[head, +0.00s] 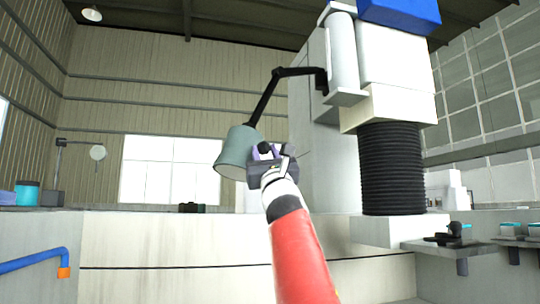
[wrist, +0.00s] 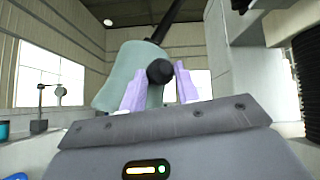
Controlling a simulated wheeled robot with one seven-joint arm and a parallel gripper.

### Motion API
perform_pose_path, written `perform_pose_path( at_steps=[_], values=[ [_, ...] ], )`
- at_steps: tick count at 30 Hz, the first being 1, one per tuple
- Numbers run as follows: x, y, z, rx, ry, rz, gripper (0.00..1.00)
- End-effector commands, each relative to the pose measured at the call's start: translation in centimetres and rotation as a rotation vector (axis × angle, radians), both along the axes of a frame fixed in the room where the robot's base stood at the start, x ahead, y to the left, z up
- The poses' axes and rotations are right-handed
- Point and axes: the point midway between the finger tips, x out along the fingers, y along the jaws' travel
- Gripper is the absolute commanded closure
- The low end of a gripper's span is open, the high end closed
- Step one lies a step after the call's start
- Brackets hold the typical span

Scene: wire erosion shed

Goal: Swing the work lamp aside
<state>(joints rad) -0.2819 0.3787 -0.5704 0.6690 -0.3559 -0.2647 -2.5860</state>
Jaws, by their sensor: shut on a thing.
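The work lamp has a grey-green shade (head: 237,150) on a black jointed arm (head: 268,95) fixed to the machine column. The shade hangs tilted, its mouth down and to the left, in the head view. My gripper (head: 265,152) is at the right side of the shade. In the wrist view the shade (wrist: 122,75) stands behind the fingers, and a dark round knob (wrist: 159,71) sits between the two purple fingers of my gripper (wrist: 160,85). The gripper is shut on this knob. The part of the shade behind the fingers is hidden.
The machine's grey column (head: 345,55) and black bellows (head: 391,168) stand right of the lamp. A pale tank wall (head: 170,245) runs across the front. A blue pipe (head: 35,259) is at lower left. Open air lies left of the shade.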

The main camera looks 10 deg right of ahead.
Motion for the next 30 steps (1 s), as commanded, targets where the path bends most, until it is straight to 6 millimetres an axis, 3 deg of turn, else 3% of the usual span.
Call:
perform_pose_path(
  at_steps=[10,11,15,25,30],
  values=[
    [0.0,0.5,0.5,-0.010,-0.007,-0.005,1.00],
    [0.0,0.5,0.5,-0.010,-0.008,-0.005,0.67],
    [0.0,0.5,0.4,-0.009,-0.006,-0.003,0.49],
    [0.2,0.4,0.1,-0.006,-0.002,-0.003,0.47],
    [-0.5,0.4,-1.1,-0.006,-0.003,-0.002,0.47]
  ],
)
